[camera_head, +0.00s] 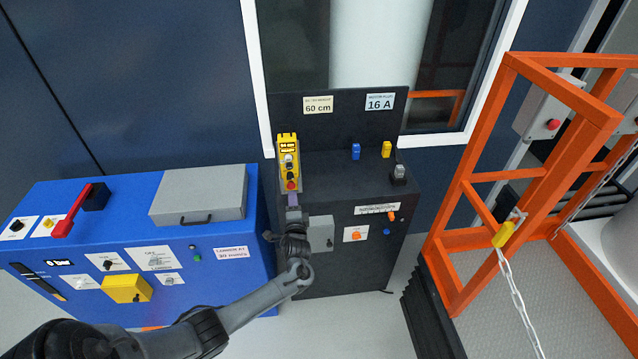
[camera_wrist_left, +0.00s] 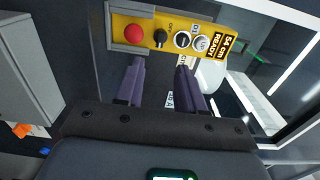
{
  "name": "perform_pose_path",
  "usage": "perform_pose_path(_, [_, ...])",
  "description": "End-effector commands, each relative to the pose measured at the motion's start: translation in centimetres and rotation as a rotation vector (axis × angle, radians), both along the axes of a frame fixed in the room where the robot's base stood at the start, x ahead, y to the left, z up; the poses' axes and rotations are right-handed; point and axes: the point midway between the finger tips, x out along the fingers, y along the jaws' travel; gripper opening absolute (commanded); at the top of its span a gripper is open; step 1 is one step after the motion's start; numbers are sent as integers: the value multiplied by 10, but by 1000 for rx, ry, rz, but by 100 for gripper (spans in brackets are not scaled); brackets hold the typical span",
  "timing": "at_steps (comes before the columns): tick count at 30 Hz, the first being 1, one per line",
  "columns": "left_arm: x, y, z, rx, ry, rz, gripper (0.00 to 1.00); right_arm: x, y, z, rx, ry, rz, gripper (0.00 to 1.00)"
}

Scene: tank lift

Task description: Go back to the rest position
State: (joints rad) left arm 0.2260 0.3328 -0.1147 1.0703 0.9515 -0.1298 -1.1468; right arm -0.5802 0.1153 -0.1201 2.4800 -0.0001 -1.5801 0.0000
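My left gripper (camera_head: 292,203) is in front of the dark cabinet (camera_head: 340,262), just below the yellow control box (camera_head: 288,160) in the head view. In the left wrist view the two purple fingers of my left gripper (camera_wrist_left: 160,62) stand apart with nothing between them. Their tips point at the yellow control box (camera_wrist_left: 225,42), close to its edge; I cannot tell whether they touch it. My right gripper is in neither view.
A blue console (camera_head: 230,276) with a grey lidded case (camera_head: 200,194) and a red lever (camera_head: 72,211) stands at left. An orange frame (camera_head: 470,166) with a yellow clip (camera_head: 503,234) and chain stands at right. Signs (camera_head: 318,105) on the cabinet's back panel read "60 cm" and "16 A".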

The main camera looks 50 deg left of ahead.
Motion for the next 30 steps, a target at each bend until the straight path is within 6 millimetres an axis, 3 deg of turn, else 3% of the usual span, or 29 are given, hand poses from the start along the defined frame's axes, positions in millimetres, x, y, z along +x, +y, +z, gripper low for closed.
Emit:
perform_pose_path(4, [-3, 0, -4, 0, 8, 0, 38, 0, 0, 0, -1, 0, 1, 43])
perform_pose_path(7, [-14, -1, -19, -2, 36, -1, 38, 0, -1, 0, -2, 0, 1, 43])
perform_pose_path(11, [-41, -6, -53, -12, 99, -2, 38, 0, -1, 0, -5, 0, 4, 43])
perform_pose_path(14, [-72, -22, -84, -34, 146, -19, 38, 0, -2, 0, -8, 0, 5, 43])
perform_pose_path(17, [-97, -56, -109, -97, 174, -84, 38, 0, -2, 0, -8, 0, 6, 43])
perform_pose_path(23, [-137, -158, -142, -461, 199, -219, 38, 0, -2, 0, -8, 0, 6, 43])
perform_pose_path(26, [-156, -217, -137, -703, 203, -264, 38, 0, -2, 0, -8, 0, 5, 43])
perform_pose_path(30, [-183, -294, -103, -1023, 221, -287, 38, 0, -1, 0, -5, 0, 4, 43])
